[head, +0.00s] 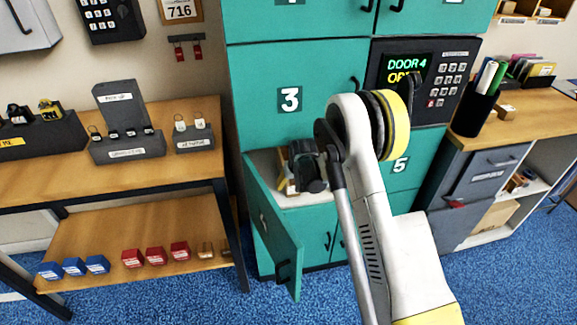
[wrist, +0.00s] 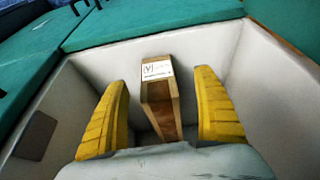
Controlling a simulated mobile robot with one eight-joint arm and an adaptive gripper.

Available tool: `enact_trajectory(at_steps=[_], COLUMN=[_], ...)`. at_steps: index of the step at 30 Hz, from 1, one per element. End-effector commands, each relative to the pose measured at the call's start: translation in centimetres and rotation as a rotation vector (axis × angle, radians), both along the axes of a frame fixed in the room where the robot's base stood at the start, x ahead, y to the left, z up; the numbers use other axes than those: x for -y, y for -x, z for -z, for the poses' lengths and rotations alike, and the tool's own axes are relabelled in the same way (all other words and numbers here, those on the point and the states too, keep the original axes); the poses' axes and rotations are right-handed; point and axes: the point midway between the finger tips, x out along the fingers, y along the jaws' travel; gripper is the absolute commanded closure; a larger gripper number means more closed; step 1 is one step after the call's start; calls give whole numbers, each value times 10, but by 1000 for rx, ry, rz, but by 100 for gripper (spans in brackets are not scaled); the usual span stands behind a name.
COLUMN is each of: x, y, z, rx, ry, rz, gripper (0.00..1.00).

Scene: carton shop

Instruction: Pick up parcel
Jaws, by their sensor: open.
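The parcel (wrist: 160,92) is a narrow brown box with a white label on its near-top face. In the wrist view it stands inside the pale-walled locker compartment (wrist: 205,42). My gripper (wrist: 162,95) is open, with one yellow finger on each side of the parcel and a visible gap on both sides. I cannot tell how deep the fingertips reach beside it. My arm hides the rest.
The open teal locker door (head: 275,240) swings out at the lower left of the compartment. A keypad panel (head: 420,80) reads "DOOR 4". A wooden bench (head: 60,175) with key trays stands left; a counter with a pen cup (head: 473,112) stands right. Blue carpet is clear in front.

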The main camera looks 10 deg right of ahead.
Motion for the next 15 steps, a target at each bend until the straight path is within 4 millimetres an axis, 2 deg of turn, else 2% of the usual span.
enact_trajectory(at_steps=[1,3,11,15], x=[0,0,2,5], y=[-4,-8,-16,-21], z=[12,23,40,59], rx=[0,0,1,1], ry=[0,0,0,0], rz=[0,0,0,1], gripper=[21,21,21,21])
